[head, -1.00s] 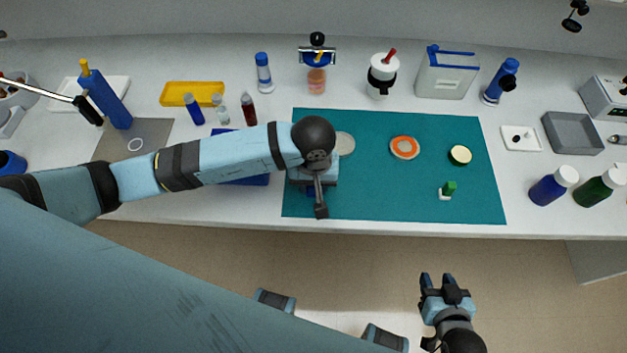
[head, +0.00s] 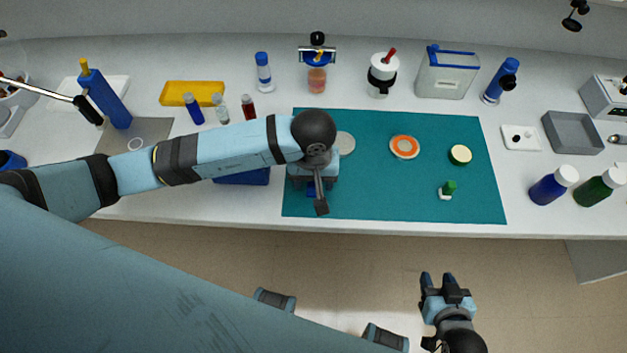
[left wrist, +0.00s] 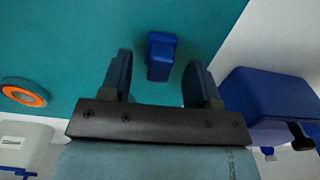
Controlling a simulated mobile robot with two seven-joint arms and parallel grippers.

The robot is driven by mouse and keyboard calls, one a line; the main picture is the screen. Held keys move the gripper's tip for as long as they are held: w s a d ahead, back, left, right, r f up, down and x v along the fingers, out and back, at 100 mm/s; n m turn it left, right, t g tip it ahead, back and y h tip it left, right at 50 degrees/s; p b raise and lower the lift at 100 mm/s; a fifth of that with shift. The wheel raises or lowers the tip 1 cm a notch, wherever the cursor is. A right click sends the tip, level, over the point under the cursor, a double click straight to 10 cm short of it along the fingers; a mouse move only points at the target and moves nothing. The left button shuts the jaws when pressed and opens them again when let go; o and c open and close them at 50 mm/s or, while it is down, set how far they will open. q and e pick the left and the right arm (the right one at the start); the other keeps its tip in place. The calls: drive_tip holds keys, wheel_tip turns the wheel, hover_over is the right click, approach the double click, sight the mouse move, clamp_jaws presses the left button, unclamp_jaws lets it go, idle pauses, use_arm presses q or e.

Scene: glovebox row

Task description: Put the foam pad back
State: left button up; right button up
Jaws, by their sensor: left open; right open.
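I cannot tell for certain which thing is the foam pad. A small blue stepped block (left wrist: 161,56) lies on the teal mat (head: 380,200), between and just beyond the fingers of my left gripper (left wrist: 160,78) in the left wrist view. The fingers are apart, with gaps on both sides of the block. In the head view my left gripper (head: 314,188) is over the mat's left front part and mostly hides the block. My right gripper (head: 437,282) is open and empty, in front of the table's edge. A blue box (head: 243,177) stands left of the mat, partly behind my left arm.
On the mat are an orange-ringed disc (head: 404,147), a pale disc (head: 460,155), a grey disc (head: 345,143) and a small green-topped item (head: 448,188). A grey tray (head: 570,132) and bottles stand right.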

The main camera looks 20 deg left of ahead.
use_arm(q)
wheel_tip(320, 180, up, 10)
drive_tip(key=shift+r+b, duration=0.15)
drive_tip(key=shift+b, duration=0.25)
idle(0.4)
